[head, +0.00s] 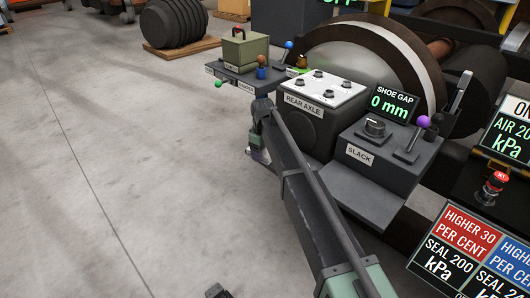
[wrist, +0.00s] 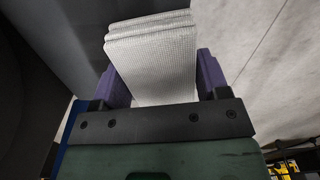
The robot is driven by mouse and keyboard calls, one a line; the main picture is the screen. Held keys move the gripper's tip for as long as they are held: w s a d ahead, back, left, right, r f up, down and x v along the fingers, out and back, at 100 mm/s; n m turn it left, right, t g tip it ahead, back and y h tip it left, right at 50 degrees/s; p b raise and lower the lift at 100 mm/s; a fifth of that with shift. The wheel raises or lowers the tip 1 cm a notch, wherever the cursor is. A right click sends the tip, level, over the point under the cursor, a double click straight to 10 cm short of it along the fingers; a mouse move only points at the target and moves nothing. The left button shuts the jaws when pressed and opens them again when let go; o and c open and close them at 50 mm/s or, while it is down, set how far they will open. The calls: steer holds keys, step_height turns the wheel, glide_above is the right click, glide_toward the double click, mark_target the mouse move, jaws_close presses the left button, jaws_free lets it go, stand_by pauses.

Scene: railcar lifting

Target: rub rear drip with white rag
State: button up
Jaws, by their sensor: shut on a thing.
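The white rag (wrist: 155,50), a folded, textured cloth, fills the space between the two purple fingers of my gripper (wrist: 160,84) in the wrist view. My gripper is shut on it. In the head view my gripper (head: 257,145) is low at the left side of the grey box labelled REAR AXLE (head: 303,104), below the small shelf, and partly hidden by my arm. A bit of pale cloth seems to show there. I cannot make out the rear drip in either view; it may be hidden.
A shelf with levers (head: 245,77) and a green box (head: 245,48) stands above my gripper. The SLACK box (head: 375,155) with a knob and purple-topped lever is to the right. A large wheel (head: 375,55) stands behind. The floor (head: 110,160) at left is clear.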

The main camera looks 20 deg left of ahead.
steer(key=shift+w+d+r, duration=0.1)
steer(key=shift+w+d, duration=0.4)
steer(key=shift+w, duration=0.65)
steer(key=shift+w+d+f, duration=0.1)
steer(key=shift+w+d, duration=0.45)
steer(key=shift+w, duration=0.6)
steer(key=shift+w+d+r, duration=0.1)
steer(key=shift+w+d, duration=0.4)
steer(key=shift+w, duration=0.65)
steer(key=shift+p, duration=0.3)
step_height(320, 180, up, 6)
steer(key=p, duration=0.6)
steer(key=shift+r+p, duration=1.45)
steer(key=shift+r, duration=0.05)
